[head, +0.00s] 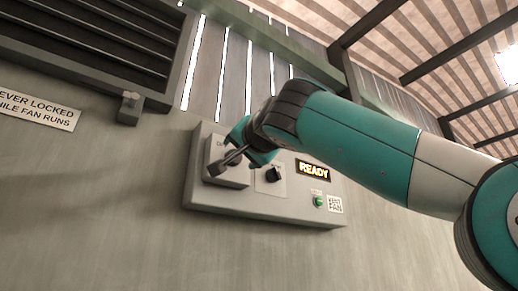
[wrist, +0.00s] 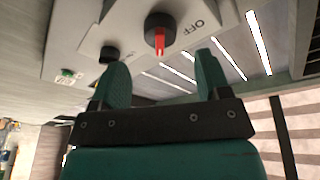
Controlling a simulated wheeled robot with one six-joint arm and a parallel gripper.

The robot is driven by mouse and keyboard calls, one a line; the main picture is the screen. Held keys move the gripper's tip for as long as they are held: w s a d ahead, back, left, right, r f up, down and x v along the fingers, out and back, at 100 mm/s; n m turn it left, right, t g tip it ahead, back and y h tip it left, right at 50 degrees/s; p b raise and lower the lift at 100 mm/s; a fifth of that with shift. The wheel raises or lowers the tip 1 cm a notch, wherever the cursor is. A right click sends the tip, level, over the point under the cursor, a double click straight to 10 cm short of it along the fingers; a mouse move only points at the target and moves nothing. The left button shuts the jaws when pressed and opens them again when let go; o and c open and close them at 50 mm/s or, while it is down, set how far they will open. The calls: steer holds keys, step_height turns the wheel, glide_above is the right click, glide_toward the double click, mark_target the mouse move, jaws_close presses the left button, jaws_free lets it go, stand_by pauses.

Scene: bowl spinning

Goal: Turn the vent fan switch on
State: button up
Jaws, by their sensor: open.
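A grey control box (head: 240,199) labelled VENT FAN is fixed to the wall. Its large black rotary switch (wrist: 160,26) has a red pointer, which points down toward my fingers in the wrist view. The word OFF is printed to its right there. In the head view, the dark switch (head: 214,169) is at the box's left end, partly covered. My gripper (head: 248,146) is at this end of the box. In the wrist view my gripper (wrist: 162,66) is open and empty, with the switch beyond the gap between its teal fingers. I cannot tell whether it touches.
A smaller black knob (head: 273,174), a lit READY display (head: 313,170) and a green button (head: 319,201) are on the same box. A louvred vent (head: 95,45) with a latch (head: 129,108) is at upper left. A locking-warning sign (head: 38,110) is below it.

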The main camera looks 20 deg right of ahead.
steer(key=s+f+b, duration=0.2)
steer(key=s+b, duration=0.1)
steer(key=s, duration=0.8)
steer(key=shift+a+f, duration=0.1)
steer(key=shift+a, duration=0.05)
steer(key=w+a+f+n+g+y+b, duration=0.25)
steer(key=a+f+n, duration=0.2)
steer(key=f, duration=0.45)
steer(key=w+a+f+n+g+y+b, duration=0.15)
steer(key=w+a+f+n, duration=0.3)
steer(key=f, duration=0.45)
step_height(320, 180, down, 20)
steer(key=s+n+g+y+b, duration=0.1)
steer(key=s+n+g, duration=0.15)
steer(key=g, duration=0.35)
steer(key=s+d+f+n+g+b, duration=0.1)
steer(key=s+d+f+g, duration=0.1)
steer(key=s+f, duration=0.4)
steer(key=s+d+f+n+g+b, duration=0.1)
steer(key=s+f+g, duration=0.3)
steer(key=f, duration=0.9)
steer(key=s+d+f+n+g+b, duration=0.1)
steer(key=s+f+g, duration=0.3)
steer(key=s+f, duration=0.5)
steer(key=shift+s+d+f, duration=0.2)
steer(key=shift+s+d, duration=0.1)
steer(key=shift+d, duration=0.5)
